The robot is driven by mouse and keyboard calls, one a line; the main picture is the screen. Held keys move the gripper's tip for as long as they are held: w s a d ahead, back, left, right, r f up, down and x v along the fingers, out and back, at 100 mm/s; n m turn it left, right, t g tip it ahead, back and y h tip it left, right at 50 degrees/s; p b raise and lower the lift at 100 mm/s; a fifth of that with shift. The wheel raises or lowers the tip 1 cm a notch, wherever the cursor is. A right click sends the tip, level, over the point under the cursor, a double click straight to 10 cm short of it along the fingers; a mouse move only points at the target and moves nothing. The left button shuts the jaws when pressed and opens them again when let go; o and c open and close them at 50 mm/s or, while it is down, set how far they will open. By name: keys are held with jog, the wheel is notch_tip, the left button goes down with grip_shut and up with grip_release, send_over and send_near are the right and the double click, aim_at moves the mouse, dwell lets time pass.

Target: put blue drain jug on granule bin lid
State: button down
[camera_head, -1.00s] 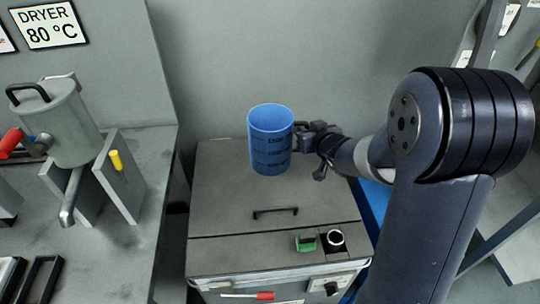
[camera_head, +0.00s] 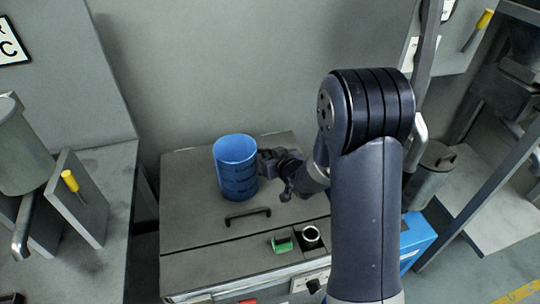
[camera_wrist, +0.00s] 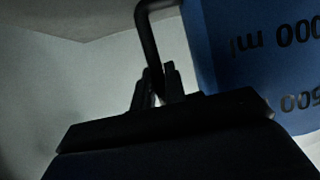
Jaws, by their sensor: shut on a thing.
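The blue drain jug (camera_head: 236,170) is upright over the granule bin lid (camera_head: 190,220), behind the lid's black handle (camera_head: 247,215). I cannot tell for sure whether its base touches the lid. My gripper (camera_head: 268,164) is at the jug's right side. In the wrist view my gripper (camera_wrist: 158,88) is shut on the jug's black side handle (camera_wrist: 147,38), and the blue jug wall with dark markings (camera_wrist: 240,50) fills the upper right. The contact of the jug's base is not shown there.
In front of the lid are a green part (camera_head: 282,243) and a round dark opening with a light rim (camera_head: 311,236). A bench with a yellow-handled upright plate (camera_head: 78,200) stands to the left. A blue container (camera_head: 418,240) is at the right. The grey wall is behind.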

jog(key=shift+f, duration=0.15)
jog(key=c, duration=1.5)
grip_release()
jog(key=shift+o, duration=0.2)
jog(key=shift+s+d+r, duration=0.1)
jog(key=shift+s+r, duration=0.05)
jog(key=shift+r, duration=0.15)
jog(key=v, duration=1.1)
jog(key=shift+s, duration=0.3)
jog(key=shift+d, duration=0.15)
